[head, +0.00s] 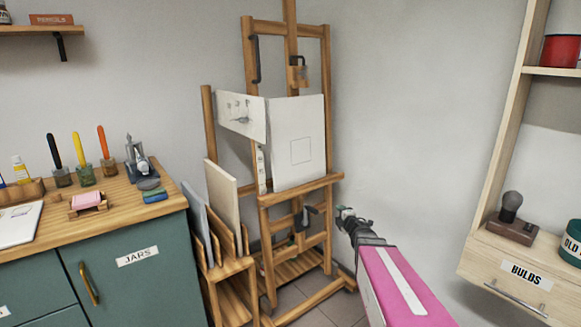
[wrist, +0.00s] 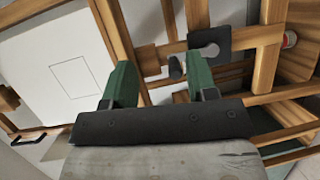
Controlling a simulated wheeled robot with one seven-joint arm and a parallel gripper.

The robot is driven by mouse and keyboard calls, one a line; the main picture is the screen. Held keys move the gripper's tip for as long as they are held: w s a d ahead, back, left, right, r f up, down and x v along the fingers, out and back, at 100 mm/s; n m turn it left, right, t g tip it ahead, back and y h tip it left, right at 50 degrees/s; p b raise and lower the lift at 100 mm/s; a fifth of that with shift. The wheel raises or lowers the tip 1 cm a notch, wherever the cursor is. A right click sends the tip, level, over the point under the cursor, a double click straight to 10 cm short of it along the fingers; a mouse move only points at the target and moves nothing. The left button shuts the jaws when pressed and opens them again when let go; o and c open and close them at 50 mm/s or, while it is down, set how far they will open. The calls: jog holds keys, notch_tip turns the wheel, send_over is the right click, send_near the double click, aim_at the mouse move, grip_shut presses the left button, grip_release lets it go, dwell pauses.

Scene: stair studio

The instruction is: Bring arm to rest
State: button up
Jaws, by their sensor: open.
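My gripper (head: 345,213) is at the end of my pink and white arm, in the lower middle of the head view. It is in front of the wooden easel's (head: 333,177) right side, near the lower ledge. In the wrist view my gripper (wrist: 160,85) shows two green fingers spread apart, with nothing held between them. The easel's wooden bars (wrist: 262,75) and a white canvas (wrist: 50,75) with a small drawn square lie beyond the fingers. I cannot tell how far the fingers are from the easel's bars.
A teal cabinet (head: 135,285) with a wooden top stands at left, holding jars and tools. A wooden rack (head: 232,280) with panels stands beside the easel. A shelf unit (head: 490,250) with a BULBS drawer is at right. Bare wall (head: 420,120) lies between easel and shelf.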

jog(key=s+d+f+m+g+h, duration=0.3)
jog(key=s+f+m+g+h, duration=0.4)
jog(key=s+m, duration=0.6)
jog(key=s+a+f+m+g+y, duration=0.1)
jog(key=s+a+m+g, duration=0.2)
jog(key=s, duration=0.4)
jog(key=s+a+f+m+g+y, duration=0.2)
jog(key=s+a+m+g, duration=0.2)
jog(key=s+g, duration=0.2)
jog(key=shift+s+a+m, duration=0.3)
jog(key=shift+s+a, duration=0.05)
jog(key=shift+s, duration=0.05)
